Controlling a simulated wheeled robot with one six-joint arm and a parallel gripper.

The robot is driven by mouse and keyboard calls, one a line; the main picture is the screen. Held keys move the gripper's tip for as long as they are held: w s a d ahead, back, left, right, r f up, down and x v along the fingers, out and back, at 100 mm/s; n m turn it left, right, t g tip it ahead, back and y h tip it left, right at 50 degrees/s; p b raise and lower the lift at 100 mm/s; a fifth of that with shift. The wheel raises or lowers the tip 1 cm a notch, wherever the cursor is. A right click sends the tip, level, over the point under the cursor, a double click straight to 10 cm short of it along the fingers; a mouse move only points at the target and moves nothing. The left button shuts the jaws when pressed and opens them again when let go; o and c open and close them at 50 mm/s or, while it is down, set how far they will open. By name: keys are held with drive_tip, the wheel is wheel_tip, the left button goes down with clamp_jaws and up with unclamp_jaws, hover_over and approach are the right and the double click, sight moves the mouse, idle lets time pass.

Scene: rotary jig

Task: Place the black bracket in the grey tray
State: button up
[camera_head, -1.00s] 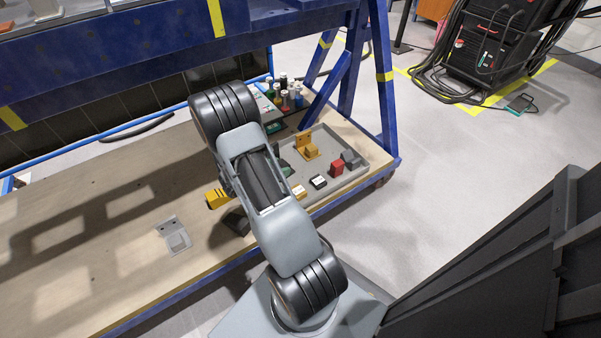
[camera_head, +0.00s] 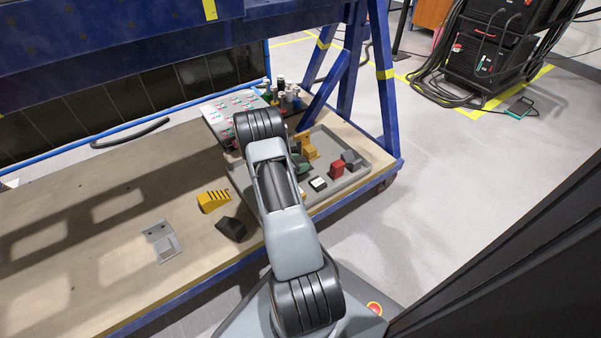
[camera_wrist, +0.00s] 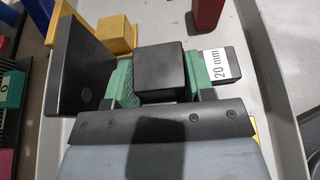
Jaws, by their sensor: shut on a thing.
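The black bracket (camera_wrist: 85,68) shows in the wrist view as a tall dark plate at left and a square black block in the middle. My gripper (camera_wrist: 160,85) is shut on it, with green jaw surfaces beside the block. The grey tray (camera_wrist: 265,75) lies below in the wrist view. In the head view, the tray (camera_head: 368,181) sits at the right end of the bench, partly covered by my arm. My gripper and the held bracket are not clearly visible there. I cannot tell the bracket's height above the tray floor.
In the tray are an orange bracket (camera_head: 309,149), a red block (camera_head: 337,170), a dark grey part (camera_head: 351,160) and a labelled black block (camera_head: 318,184). Bottles (camera_head: 290,95) stand behind.

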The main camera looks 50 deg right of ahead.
drive_tip(key=shift+w+d+f+b, duration=0.1)
drive_tip(key=shift+d+f+b, duration=0.15)
drive_tip(key=shift+f+b, duration=0.45)
drive_tip(key=shift+w+d+f+b, duration=0.1)
drive_tip(key=shift+d+f+b, duration=0.15)
drive_tip(key=shift+f, duration=1.05)
drive_tip(key=shift+f, duration=0.15)
drive_tip(key=o, duration=1.2)
drive_tip(key=shift+s, duration=0.1)
drive_tip(key=shift+o, duration=0.2)
